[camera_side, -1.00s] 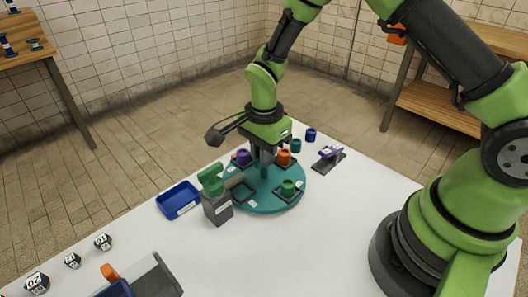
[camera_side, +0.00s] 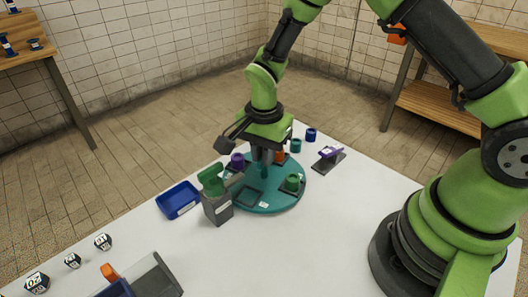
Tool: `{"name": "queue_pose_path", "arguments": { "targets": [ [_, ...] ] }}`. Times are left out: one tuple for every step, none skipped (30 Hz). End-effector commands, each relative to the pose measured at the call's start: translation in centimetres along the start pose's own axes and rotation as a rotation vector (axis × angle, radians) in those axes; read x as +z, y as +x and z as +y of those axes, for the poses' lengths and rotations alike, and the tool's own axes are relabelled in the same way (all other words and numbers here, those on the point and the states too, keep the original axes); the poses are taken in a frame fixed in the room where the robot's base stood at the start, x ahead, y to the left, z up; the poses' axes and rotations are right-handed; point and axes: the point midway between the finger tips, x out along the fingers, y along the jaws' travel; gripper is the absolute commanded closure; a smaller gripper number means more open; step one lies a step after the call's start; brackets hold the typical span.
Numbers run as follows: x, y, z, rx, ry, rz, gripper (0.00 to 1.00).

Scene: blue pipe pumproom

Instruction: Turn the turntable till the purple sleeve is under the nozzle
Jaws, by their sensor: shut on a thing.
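The turntable (camera_side: 270,205) is a flat teal disc on the white table. The purple sleeve (camera_side: 237,160) stands upright on its left back part. A green sleeve (camera_side: 292,182) stands on its right side, and an orange sleeve (camera_side: 280,157) at the back is partly hidden by my gripper. A dark square pad (camera_side: 249,195) at the front is empty. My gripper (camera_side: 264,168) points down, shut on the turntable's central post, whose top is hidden. The nozzle appears to belong to the dark grey stand (camera_side: 218,210) with a green head (camera_side: 211,180) at the disc's left edge; the purple sleeve is behind and right of this head.
A blue tray (camera_side: 179,200) lies left of the stand. Teal (camera_side: 295,145) and blue (camera_side: 311,134) sleeves stand behind the turntable. A purple-topped device (camera_side: 329,153) stands to the right. Several dark marked blocks (camera_side: 103,242) lie front left.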

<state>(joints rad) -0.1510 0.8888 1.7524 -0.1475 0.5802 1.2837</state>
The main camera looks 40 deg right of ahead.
Motion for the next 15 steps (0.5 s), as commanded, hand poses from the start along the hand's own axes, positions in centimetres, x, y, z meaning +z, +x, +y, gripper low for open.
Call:
{"name": "queue_pose_path", "arguments": {
  "targets": [
    [-0.06,-0.02,0.01,0.000,-0.025,0.001,1.00],
    [-0.06,-0.02,0.01,0.000,-0.040,0.001,1.00],
    [-0.07,-0.02,0.01,0.000,-0.060,0.001,1.00],
    [-0.07,-0.02,0.01,0.000,-0.076,0.001,1.00],
    [-0.07,-0.02,0.01,0.000,-0.090,0.001,1.00],
    [-0.07,-0.02,0.01,0.000,-0.111,0.001,1.00],
    [-0.08,-0.02,0.01,0.000,-0.125,0.001,1.00],
    [-0.08,-0.02,0.01,0.000,-0.141,0.002,1.00],
    [-0.08,-0.02,0.01,0.000,-0.160,0.002,1.00],
    [-0.08,-0.02,0.01,0.000,-0.176,0.002,1.00],
    [-0.09,-0.02,0.01,0.000,-0.190,0.002,1.00],
    [-0.09,-0.02,0.00,0.000,-0.210,0.002,1.00],
    [-0.09,-0.02,0.00,0.000,-0.225,0.002,1.00],
    [-0.09,-0.02,0.00,0.000,-0.240,0.002,1.00],
    [-0.10,-0.02,0.00,0.000,-0.260,0.002,1.00]
  ]
}}
